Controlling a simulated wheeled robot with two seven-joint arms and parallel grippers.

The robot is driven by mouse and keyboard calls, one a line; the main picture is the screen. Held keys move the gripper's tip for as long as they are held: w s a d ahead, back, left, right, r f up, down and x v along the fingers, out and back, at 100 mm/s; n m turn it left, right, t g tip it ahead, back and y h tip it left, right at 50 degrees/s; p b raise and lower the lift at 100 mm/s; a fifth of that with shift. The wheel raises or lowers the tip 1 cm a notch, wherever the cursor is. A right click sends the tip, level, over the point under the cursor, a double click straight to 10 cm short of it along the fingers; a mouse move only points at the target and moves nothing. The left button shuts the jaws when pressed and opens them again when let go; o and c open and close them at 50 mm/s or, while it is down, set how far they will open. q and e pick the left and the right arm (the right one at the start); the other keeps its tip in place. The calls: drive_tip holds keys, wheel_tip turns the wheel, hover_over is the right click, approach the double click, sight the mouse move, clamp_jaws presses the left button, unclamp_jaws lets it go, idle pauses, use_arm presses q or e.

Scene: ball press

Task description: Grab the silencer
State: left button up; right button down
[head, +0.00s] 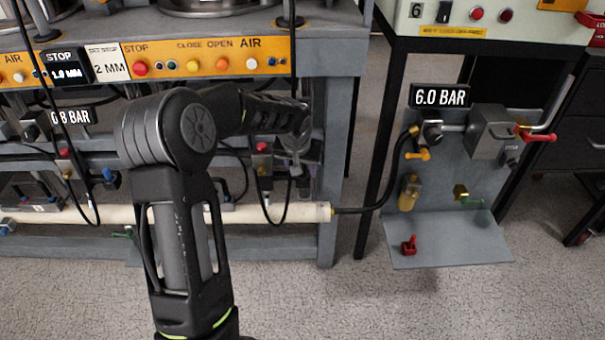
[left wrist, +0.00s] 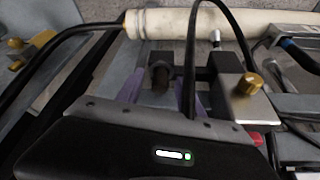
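In the head view my left gripper (head: 297,160) is at the press frame's right end, partly hidden by my arm. The silencer cannot be made out there. My right gripper is in neither view.
The cream pipe (head: 290,213) runs low along the frame, and a black hose (head: 375,203) leaves its end. Black cables hang near my gripper. A brass-knobbed block (left wrist: 248,88) sits right of the fingers. A grey panel (head: 450,240) with valves stands at right.

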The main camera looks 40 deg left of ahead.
use_arm(q)
clamp_jaws()
drive_tip(key=shift+r, duration=0.1)
idle(0.6)
drive_tip(key=shift+r, duration=0.5)
drive_tip(key=v, duration=0.1)
drive_tip(key=p+v, duration=0.1)
drive_tip(key=shift+w+r, duration=0.15)
drive_tip(key=shift+r, duration=0.25)
drive_tip(key=s+d, duration=0.3)
drive_tip(key=s, duration=0.5)
drive_tip(key=s+d, duration=0.3)
drive_tip(key=s, duration=0.5)
drive_tip(key=shift+d+f+p, duration=0.15)
drive_tip(key=shift+d+p, duration=0.15)
drive_tip(key=shift+p, duration=0.05)
drive_tip(key=shift+s, duration=0.15)
